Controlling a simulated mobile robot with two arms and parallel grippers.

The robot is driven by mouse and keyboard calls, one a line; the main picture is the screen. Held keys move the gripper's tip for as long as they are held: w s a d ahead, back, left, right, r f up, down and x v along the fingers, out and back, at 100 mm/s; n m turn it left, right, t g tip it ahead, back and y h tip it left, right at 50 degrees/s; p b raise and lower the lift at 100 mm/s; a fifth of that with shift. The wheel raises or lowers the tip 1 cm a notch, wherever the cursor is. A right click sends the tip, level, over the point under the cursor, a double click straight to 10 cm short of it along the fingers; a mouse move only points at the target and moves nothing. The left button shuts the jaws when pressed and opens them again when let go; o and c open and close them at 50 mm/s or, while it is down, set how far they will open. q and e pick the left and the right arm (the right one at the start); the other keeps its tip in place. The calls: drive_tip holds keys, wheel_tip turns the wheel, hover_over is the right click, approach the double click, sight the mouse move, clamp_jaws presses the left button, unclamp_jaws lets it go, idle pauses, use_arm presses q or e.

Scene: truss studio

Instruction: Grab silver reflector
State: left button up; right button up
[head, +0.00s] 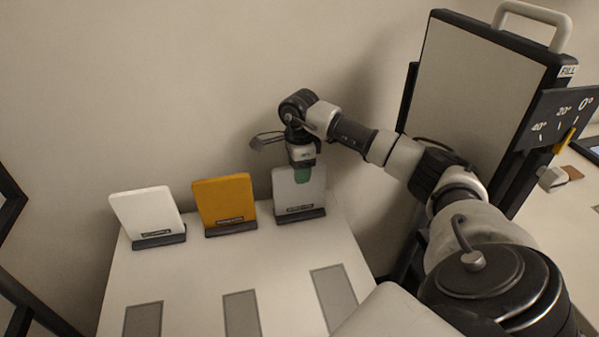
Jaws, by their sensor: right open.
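The silver reflector (311,193) is a grey upright panel in a dark labelled stand, the rightmost of three panels on the white table. My right gripper (302,175) is at the top edge of the silver reflector, in front of part of it, with its green fingertips pointing down. It is open. I cannot tell whether the fingers touch the panel. My left gripper does not show.
A gold panel (224,201) and a white panel (146,212) stand in dark holders to the left. Grey rectangles (240,314) mark the front of the white table (190,275). A large framed panel (470,85) with a handle and an angle scale (562,115) stands at the right.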

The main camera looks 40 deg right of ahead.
drive_tip(key=shift+f, duration=0.1)
drive_tip(key=shift+c, duration=0.3)
clamp_jaws()
